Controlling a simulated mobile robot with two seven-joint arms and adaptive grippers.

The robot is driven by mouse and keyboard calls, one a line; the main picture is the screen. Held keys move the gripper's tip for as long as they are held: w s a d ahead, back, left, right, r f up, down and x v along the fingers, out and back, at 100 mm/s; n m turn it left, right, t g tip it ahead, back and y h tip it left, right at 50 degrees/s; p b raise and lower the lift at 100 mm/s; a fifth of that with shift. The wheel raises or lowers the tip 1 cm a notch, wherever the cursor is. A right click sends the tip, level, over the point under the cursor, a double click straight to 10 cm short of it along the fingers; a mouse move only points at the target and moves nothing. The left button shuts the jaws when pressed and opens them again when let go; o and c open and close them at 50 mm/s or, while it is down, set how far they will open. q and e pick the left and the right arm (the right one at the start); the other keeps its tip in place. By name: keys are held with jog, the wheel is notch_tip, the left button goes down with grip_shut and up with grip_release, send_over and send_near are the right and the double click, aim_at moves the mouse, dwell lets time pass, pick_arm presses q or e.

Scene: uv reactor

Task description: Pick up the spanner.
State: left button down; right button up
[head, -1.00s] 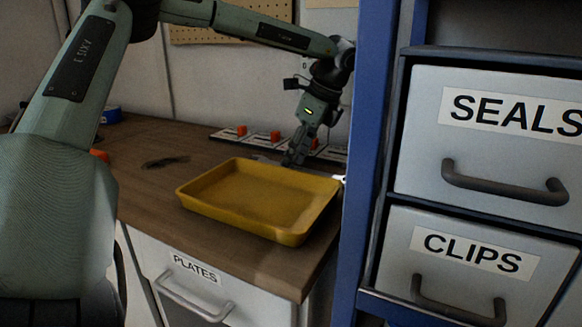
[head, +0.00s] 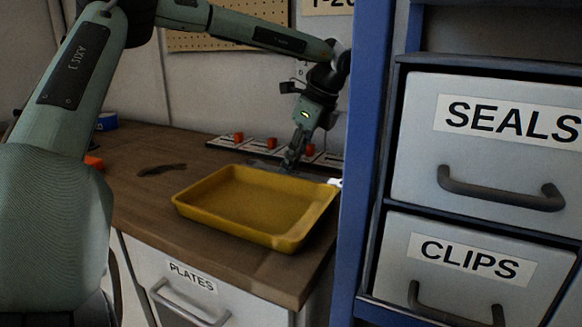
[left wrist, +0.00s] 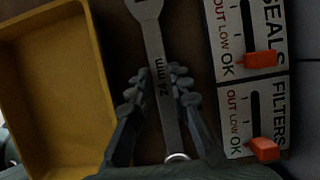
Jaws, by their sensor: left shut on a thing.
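The spanner (left wrist: 155,45) is a grey metal bar marked "24 mm", seen in the left wrist view between the tray and the labelled slider panels. My left gripper (head: 290,165) is behind the tray in the head view, pointing down at the bench. Its two ribbed fingers lie on either side of the spanner's shaft in the left wrist view, shut on it. In the head view the spanner is mostly hidden by the tray and fingers. I cannot tell whether it is clear of the bench. My right gripper is in neither view.
A yellow tray (head: 185,208) stands on the wooden bench (head: 140,205), close in front of the gripper. Slider panels with orange knobs (left wrist: 262,149) line the back. A dark flat object (head: 162,169) lies left. A blue rack post (head: 362,150) and drawers (head: 485,140) stand right.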

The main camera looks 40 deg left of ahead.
pick_arm(q)
jog(key=r, duration=0.2)
jog(key=r+b, duration=0.1)
jog(key=r, duration=0.1)
jog(key=shift+s+a, duration=0.2)
jog(key=shift+s, duration=0.15)
jog(key=s+a+r+b, duration=0.1)
jog(key=s+a+r, duration=0.4)
jog(key=s, duration=0.4)
jog(key=shift+s+r+b, duration=0.3)
jog(key=shift+s+r, duration=0.1)
jog(key=shift+r, duration=0.35)
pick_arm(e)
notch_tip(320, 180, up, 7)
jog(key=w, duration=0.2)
pick_arm(q)
jog(key=shift+d, duration=0.1)
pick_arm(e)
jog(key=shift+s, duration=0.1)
